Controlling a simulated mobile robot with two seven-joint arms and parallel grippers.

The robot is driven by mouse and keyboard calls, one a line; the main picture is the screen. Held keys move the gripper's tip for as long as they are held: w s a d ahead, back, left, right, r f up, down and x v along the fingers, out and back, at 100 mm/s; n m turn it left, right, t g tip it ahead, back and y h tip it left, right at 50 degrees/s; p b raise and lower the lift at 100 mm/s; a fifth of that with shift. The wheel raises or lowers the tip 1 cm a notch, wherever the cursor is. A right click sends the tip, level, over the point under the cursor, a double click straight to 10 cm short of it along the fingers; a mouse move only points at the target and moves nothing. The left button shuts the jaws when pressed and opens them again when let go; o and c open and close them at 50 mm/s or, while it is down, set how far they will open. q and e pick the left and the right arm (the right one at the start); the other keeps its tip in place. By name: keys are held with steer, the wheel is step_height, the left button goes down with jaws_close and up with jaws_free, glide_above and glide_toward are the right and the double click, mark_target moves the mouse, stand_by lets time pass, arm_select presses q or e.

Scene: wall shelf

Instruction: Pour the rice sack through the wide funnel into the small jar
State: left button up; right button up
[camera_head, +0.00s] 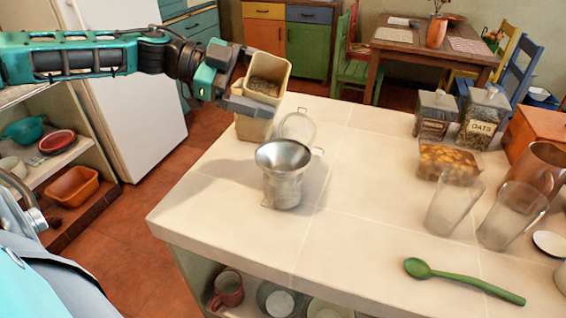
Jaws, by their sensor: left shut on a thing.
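The rice sack (253,129) is tan and open at the top, with greyish contents showing inside its mouth. My left gripper (258,104) is shut on it around the middle, at the counter's far left edge. The sack is nearly upright, leaning slightly right. I cannot tell whether its base touches the counter. The wide silver funnel (283,154) sits in the mouth of the small glass jar (283,191), in front of the sack and a little right. The jar stands upright; its contents are unclear. My right gripper is out of view.
A clear glass lid (298,127) is behind the funnel. Two drinking glasses (454,207), a copper mug (541,168), an oats jar (482,118) and a brown packet (449,162) stand right. A green spoon (464,281) lies in front. The counter's middle is clear.

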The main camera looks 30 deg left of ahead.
arm_select(q)
step_height(320, 180, up, 7)
steer(key=n+h, duration=0.3)
steer(key=n, duration=0.1)
steer(key=shift+t+h, duration=0.3)
steer(key=shift+t, duration=0.1)
